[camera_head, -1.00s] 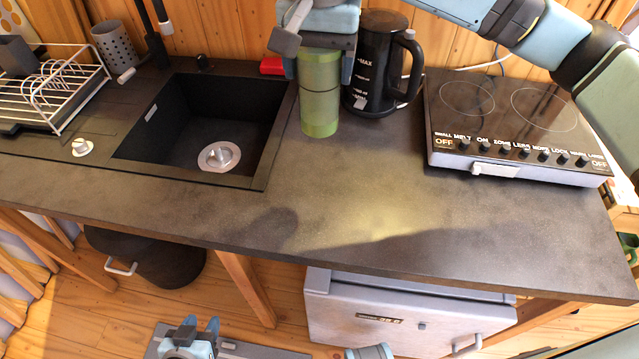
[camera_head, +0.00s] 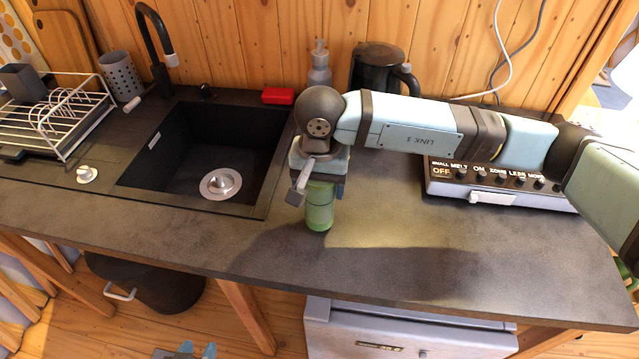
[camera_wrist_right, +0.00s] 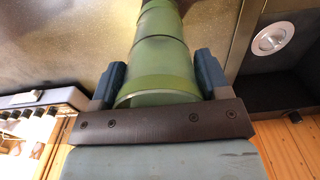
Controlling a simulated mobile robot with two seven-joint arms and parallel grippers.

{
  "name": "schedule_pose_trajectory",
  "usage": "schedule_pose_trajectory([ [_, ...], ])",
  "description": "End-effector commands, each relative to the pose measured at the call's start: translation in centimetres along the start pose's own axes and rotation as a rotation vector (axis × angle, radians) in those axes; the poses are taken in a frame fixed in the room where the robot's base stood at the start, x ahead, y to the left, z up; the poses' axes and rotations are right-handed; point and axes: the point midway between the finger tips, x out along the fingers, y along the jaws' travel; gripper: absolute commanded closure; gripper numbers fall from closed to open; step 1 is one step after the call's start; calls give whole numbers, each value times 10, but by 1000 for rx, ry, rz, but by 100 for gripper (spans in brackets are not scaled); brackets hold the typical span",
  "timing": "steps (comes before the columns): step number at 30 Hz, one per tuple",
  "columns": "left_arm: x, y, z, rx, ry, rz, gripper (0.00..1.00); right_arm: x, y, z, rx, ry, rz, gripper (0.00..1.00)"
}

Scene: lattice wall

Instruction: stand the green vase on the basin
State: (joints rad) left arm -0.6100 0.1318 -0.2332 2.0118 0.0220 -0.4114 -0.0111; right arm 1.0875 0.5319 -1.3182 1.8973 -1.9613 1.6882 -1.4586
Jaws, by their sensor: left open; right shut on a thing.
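The green vase (camera_head: 319,207) is upright over the counter, right of the basin (camera_head: 185,168), a dark square sink with a metal drain. My right gripper (camera_head: 322,183) is shut on the vase from above and hides its upper part. In the right wrist view the vase (camera_wrist_right: 162,55) sits between the two fingers of my right gripper (camera_wrist_right: 162,82). I cannot tell whether its bottom touches the counter. My left gripper (camera_head: 185,352) is open and empty at the bottom edge, low in front of the counter, mostly out of frame.
A black kettle (camera_head: 376,68) and a grey bottle (camera_head: 319,72) stand behind my right arm. A hob (camera_head: 500,185) is at the right, a dish rack (camera_head: 55,115) at the left. The front counter is clear.

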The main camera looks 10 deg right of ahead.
Motion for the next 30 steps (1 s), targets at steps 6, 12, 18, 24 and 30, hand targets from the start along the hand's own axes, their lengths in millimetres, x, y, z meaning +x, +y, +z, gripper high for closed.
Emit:
schedule_pose_trajectory([
  [6, 0, 0, 0, 2, 1, 0, 57, 6, 0, 0, 0, 2, -1, 57],
  [12, 3, 0, 6, 0, -2, 2, 57, 11, 0, 0, 0, 1, -1, 57],
  [18, 2, 0, 4, -1, -5, 2, 57, 10, 0, 0, 0, 1, 0, 5],
  [24, 1, 1, 3, -1, -4, 2, 57, 9, 0, 0, 0, 1, 0, 5],
  [30, 0, 1, 1, 2, 2, 2, 57, -4, -1, -1, -1, 3, -3, 5],
])
